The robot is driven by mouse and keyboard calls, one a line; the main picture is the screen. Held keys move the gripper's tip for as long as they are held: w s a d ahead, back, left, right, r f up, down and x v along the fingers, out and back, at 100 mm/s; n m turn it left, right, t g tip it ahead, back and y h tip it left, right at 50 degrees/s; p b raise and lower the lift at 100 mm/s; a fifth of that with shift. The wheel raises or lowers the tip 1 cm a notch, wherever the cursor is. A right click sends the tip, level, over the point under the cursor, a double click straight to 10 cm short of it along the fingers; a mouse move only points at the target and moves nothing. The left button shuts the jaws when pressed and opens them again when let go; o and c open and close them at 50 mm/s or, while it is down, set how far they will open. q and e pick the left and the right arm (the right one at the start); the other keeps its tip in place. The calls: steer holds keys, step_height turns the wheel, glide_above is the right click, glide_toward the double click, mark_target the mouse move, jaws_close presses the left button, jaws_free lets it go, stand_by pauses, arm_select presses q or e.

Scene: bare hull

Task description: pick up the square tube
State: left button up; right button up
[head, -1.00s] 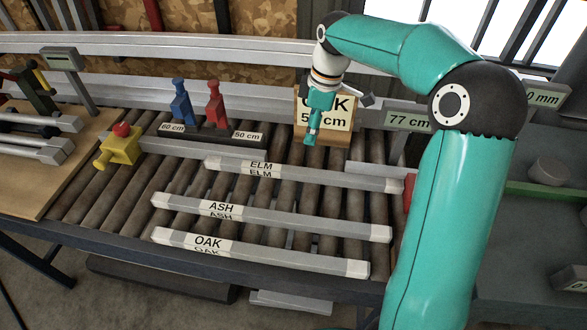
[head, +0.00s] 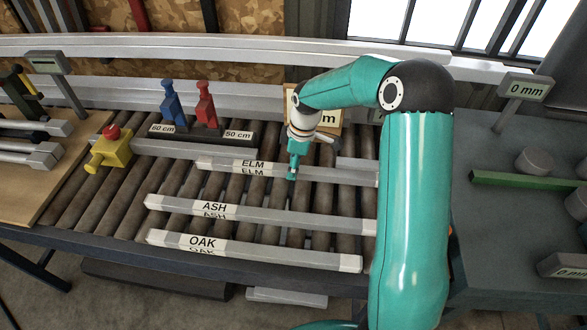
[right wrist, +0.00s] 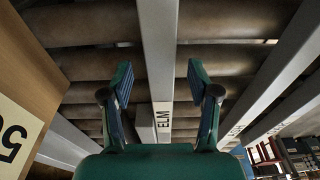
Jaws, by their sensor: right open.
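Three long grey square tubes with white labelled ends lie on the roller conveyor (head: 100,190): the ELM tube (head: 335,173) at the back, the ASH tube (head: 300,218) in the middle and the OAK tube (head: 280,252) in front. My right gripper (head: 291,178) points down at the ELM tube, near its middle. In the right wrist view the open right gripper (right wrist: 158,72) has one finger on each side of the ELM tube (right wrist: 158,40), which runs between them. I cannot tell whether the fingers touch it. My left gripper is not in view.
Behind stand a red clamp (head: 206,105) and a blue clamp (head: 171,105) on a dark base. A yellow block with a red knob (head: 109,150) is at the left. A grey bench (head: 490,240) is at the right.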

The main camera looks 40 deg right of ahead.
steer(key=shift+f, duration=0.55)
steer(key=shift+w, duration=0.15)
jaws_close()
steer(key=shift+a+r, duration=0.1)
